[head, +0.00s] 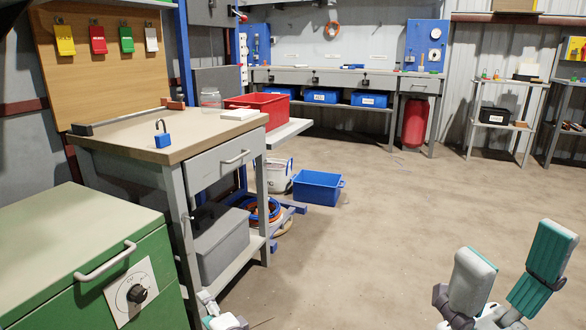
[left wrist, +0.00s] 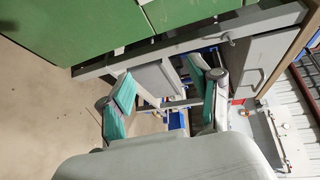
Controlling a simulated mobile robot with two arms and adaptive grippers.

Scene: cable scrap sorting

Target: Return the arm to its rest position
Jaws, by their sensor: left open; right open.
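My right gripper (head: 514,262) is at the lower right of the head view, over bare floor. Its two teal-and-grey fingers point up and stand apart with nothing between them. Only a small part of my left gripper (head: 222,320) shows at the bottom edge of the head view, low beside the workbench leg. In the left wrist view my left gripper (left wrist: 167,85) has its two teal-padded fingers spread, with nothing held between them. The workbench and green cabinet lie beyond the fingers there.
A green cabinet (head: 70,240) and a workbench (head: 125,135) with a blue padlock (head: 162,139) stand at the left. A grey bin (head: 220,245) sits on the workbench's lower shelf. A blue crate (head: 318,188) is on the floor. The floor in the middle and right is clear.

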